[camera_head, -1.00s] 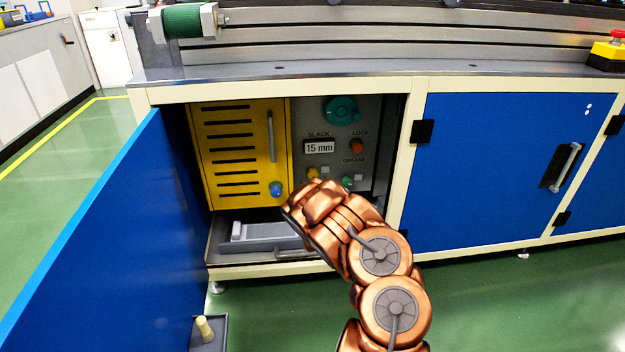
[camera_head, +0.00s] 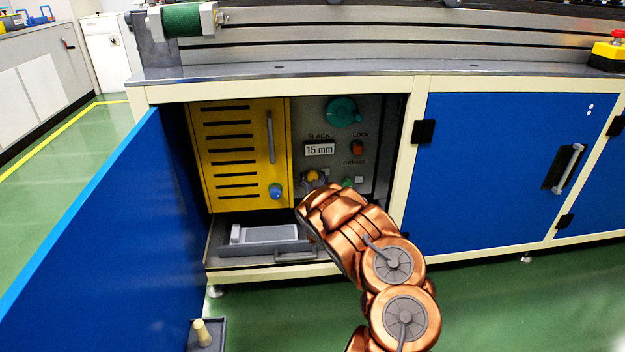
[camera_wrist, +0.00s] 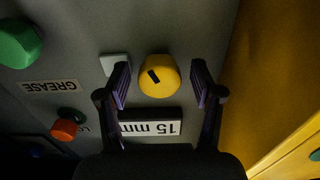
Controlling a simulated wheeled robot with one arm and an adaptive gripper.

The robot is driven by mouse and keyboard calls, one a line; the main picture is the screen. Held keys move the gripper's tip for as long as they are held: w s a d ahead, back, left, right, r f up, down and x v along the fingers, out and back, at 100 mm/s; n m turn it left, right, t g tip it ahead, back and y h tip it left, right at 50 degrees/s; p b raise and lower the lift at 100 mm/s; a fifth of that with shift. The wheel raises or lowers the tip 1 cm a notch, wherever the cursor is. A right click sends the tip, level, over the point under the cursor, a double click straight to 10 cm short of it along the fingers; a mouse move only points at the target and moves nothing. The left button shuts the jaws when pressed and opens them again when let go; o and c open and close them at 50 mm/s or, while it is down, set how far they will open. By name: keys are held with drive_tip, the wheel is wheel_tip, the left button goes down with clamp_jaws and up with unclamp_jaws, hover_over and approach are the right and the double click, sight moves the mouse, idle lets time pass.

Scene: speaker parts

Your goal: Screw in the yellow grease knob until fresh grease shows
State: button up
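The yellow knob (camera_head: 313,176) sits low on the grey panel inside the open cabinet. In the wrist view the yellow knob (camera_wrist: 159,76) bears a slanted black mark. My gripper (camera_wrist: 161,70) is open, with one finger on each side of the knob and visible gaps between. A small pale square window (camera_wrist: 115,66) is beside the knob, partly behind a finger; I see no clear grease in it. In the head view my arm hides most of my gripper.
A green knob (camera_wrist: 18,43), an orange knob (camera_wrist: 66,126) and a 15 mm display (camera_wrist: 150,128) are close by. A yellow vented door (camera_head: 235,150) stands left of the panel. The open blue door (camera_head: 120,230) bounds the left side. A grey tray (camera_head: 225,258) lies below.

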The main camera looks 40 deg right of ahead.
drive_tip(key=c, duration=1)
drive_tip(key=shift+c, duration=0.2)
drive_tip(key=p, duration=0.2)
drive_tip(key=shift+a+r+m+p, duration=0.1)
drive_tip(key=shift+r+m+p, duration=0.15)
drive_tip(key=shift+m+p, duration=0.05)
drive_tip(key=m+p, duration=0.1)
drive_tip(key=p, duration=0.3)
drive_tip(key=shift+f+m+p, duration=0.1)
drive_tip(key=shift+m+p, duration=0.25)
drive_tip(key=shift+m, duration=0.05)
drive_tip(key=m+p, duration=0.2)
drive_tip(key=p, duration=0.3)
drive_tip(key=shift+m, duration=0.4)
drive_tip(key=m+p, duration=0.3)
drive_tip(key=p, duration=0.1)
drive_tip(key=shift+f+m+p, duration=0.1)
drive_tip(key=shift+m+p, duration=0.25)
drive_tip(key=shift+m, duration=0.05)
